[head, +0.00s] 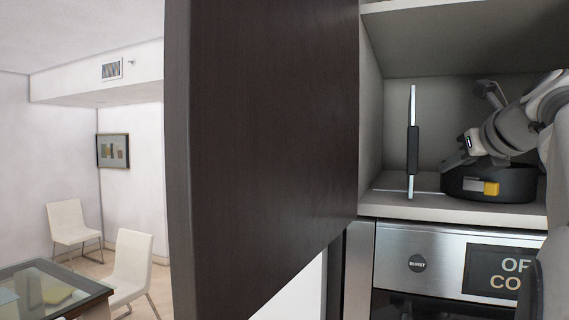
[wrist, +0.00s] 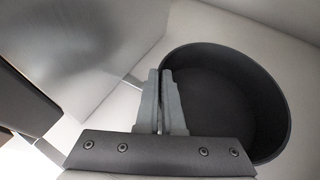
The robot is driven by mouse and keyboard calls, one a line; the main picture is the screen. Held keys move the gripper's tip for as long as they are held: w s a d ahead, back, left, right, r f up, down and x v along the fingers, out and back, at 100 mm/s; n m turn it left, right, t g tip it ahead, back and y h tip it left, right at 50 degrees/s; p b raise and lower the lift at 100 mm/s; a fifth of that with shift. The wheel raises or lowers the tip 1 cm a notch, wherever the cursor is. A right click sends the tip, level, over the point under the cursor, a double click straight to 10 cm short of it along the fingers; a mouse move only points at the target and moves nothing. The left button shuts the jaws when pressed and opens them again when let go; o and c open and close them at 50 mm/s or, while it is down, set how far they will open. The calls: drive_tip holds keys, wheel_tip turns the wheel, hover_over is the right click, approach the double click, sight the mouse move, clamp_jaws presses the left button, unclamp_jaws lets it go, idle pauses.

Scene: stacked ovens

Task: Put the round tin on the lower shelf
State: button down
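The round tin (head: 515,187) is dark, open-topped and shallow, with a yellow and grey label on its front. It stands upright on the lower shelf (head: 440,208) of the open cabinet, right of the middle. In the wrist view the tin (wrist: 282,120) opens upward and looks empty. My gripper (wrist: 163,78) reaches its rim on the left side. The two fingers are close together, one outside and one inside the wall, and appear shut on the rim. In the head view my gripper (head: 452,162) is partly hidden by my wrist.
A large dark door (head: 265,140) stands open at left. A glass table and chairs are far left.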

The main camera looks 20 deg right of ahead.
drive_tip(key=c, duration=1)
unclamp_jaws()
drive_tip(key=shift+s+r, duration=0.1)
